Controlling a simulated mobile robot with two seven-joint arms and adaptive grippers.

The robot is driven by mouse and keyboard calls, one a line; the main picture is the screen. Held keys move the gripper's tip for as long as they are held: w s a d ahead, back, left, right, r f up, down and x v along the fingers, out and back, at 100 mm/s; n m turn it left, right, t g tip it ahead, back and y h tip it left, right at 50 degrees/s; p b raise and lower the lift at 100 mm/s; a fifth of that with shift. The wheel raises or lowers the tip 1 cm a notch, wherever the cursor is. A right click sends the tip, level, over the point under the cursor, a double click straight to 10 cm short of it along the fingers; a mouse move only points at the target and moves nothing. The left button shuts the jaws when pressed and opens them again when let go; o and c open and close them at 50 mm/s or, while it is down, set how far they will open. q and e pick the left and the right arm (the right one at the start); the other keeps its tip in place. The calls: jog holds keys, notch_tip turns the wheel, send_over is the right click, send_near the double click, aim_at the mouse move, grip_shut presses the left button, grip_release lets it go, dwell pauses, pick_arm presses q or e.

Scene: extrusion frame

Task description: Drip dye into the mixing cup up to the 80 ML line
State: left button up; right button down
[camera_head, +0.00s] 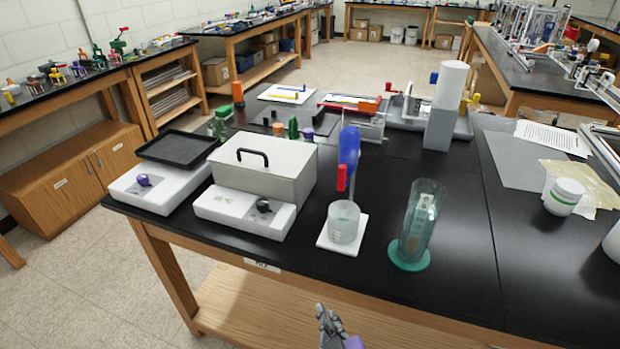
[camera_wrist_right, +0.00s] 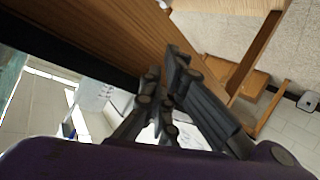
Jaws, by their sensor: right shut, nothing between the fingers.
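The mixing cup (camera_head: 344,222) is a clear, cloudy cup standing upright on a white square pad (camera_head: 326,243) near the table's front edge. A blue bulb-like part with a red piece (camera_head: 349,150) stands just behind or above it; I cannot tell how it is held up. Its markings and any liquid level are too small to read. My right gripper (camera_head: 326,318) is in front of the table, below the cup in the picture, apart from it. Its dark fingers (camera_wrist_right: 167,95) are shut and empty in the right wrist view. My left gripper is not in view.
A clear greenish cylinder (camera_head: 419,215) stands right of the cup. A box-topped device (camera_head: 262,167) and a black-topped device (camera_head: 172,150) stand to the left. A white jar (camera_head: 564,197) and papers lie at the right. Black tabletop (camera_head: 462,225) is clear right of the cylinder.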

aim_at(344, 172)
jog(key=w+a+r+n+t, duration=0.2)
jog(key=w+a+r+n, duration=0.15)
jog(key=r, duration=0.45)
jog(key=w+a+r+n+t, duration=0.1)
jog(key=w+a+r+n, duration=0.15)
jog(key=a+r, duration=0.45)
jog(key=s+d+r+n+t+h, duration=0.1)
jog(key=d+r+n, duration=0.15)
jog(key=r, duration=0.35)
jog(key=d+r+n+t+h, duration=0.1)
jog(key=r+n, duration=0.2)
jog(key=r, duration=0.3)
pick_arm(q)
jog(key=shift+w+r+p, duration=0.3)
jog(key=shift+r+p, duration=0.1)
jog(key=shift+p, duration=0.1)
pick_arm(e)
jog(key=w+d, duration=0.3)
jog(key=w, duration=0.5)
jog(key=shift+w+d+r, duration=0.15)
jog(key=shift+w+d, duration=0.1)
jog(key=shift+d, duration=0.05)
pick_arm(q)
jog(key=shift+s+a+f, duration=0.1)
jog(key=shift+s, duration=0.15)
pick_arm(e)
jog(key=shift+w, duration=0.1)
